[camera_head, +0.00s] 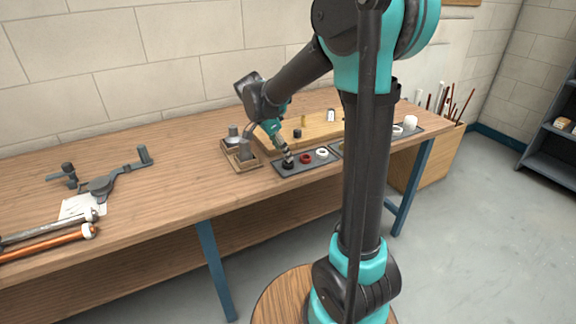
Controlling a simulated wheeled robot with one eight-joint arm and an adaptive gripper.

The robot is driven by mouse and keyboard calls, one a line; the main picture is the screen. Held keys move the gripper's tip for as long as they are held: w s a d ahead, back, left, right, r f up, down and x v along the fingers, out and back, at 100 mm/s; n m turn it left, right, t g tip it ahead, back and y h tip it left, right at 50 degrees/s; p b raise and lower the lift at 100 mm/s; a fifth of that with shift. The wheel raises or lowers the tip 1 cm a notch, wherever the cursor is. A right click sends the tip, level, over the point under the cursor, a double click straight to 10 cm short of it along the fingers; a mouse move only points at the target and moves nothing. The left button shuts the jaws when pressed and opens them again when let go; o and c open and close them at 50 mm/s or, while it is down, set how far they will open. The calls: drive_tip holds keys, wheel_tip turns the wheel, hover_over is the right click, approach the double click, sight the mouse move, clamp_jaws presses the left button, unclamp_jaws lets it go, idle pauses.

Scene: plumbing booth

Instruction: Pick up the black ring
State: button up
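A small black object (288,165), which looks like the black ring, sits at the left end of a dark grey tray (296,171) on the workbench. My gripper (286,160) points down right over it, with its tips at or very close to it. The gripper hides part of the black object. At this size I cannot tell whether the fingers are open or shut, or whether they touch it.
A red ring (305,159) and a white ring (322,153) lie to the right in the same tray. A wooden tray (241,163) with metal parts stands close on the left. A wooden board (318,127) lies behind. The bench middle-left is clear.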

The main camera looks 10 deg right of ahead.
drive_tip(key=shift+s+x, duration=0.15)
drive_tip(key=shift+x, duration=1)
drive_tip(key=shift+s+x, duration=0.1)
drive_tip(key=shift+x, duration=1.05)
drive_tip(key=shift+a+f, duration=0.1)
drive_tip(key=c, duration=0.9)
drive_tip(key=shift+c, duration=0.2)
